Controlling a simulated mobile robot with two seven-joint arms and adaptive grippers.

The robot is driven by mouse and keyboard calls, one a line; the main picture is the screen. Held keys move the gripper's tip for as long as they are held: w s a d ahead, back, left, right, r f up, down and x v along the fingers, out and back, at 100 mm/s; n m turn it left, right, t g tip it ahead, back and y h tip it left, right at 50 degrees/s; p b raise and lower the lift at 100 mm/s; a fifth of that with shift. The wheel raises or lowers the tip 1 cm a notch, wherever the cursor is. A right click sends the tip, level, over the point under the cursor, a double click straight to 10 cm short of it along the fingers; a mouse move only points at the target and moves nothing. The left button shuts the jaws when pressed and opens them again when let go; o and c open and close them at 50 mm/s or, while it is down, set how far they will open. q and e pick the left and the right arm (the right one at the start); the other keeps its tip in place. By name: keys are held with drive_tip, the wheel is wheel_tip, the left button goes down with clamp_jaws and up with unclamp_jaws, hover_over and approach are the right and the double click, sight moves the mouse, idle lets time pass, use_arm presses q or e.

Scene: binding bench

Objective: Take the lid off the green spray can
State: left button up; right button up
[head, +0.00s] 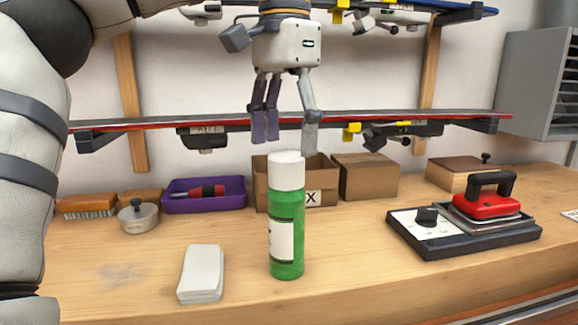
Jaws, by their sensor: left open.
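The green spray can (287,240) stands upright on the wooden bench, near its front middle. Its white lid (286,170) sits on top of the can. A pale label faces partly left. My left gripper (284,145) points down over the lid, with its fingers apart and nothing between them. The fingertips are at about the height of the lid's top in the picture; the exact gap in depth is hard to tell. My right gripper does not show.
A stack of white cloths or pads (201,274) lies left of the can. Behind are a purple tray (204,196), a small pot (138,216), a brush (87,206) and cardboard boxes (365,177). A red iron (486,205) on a black base stands right. The front right bench is clear.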

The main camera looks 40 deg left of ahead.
sight(284, 155)
use_arm(q)
drive_tip(key=f, duration=0.5)
drive_tip(key=shift+w+a+b, duration=0.25)
drive_tip(key=shift+a+b, duration=0.05)
drive_tip(key=shift+r, duration=0.15)
drive_tip(key=shift+c, duration=0.6)
drive_tip(key=c, duration=0.7)
drive_tip(key=shift+r, duration=0.1)
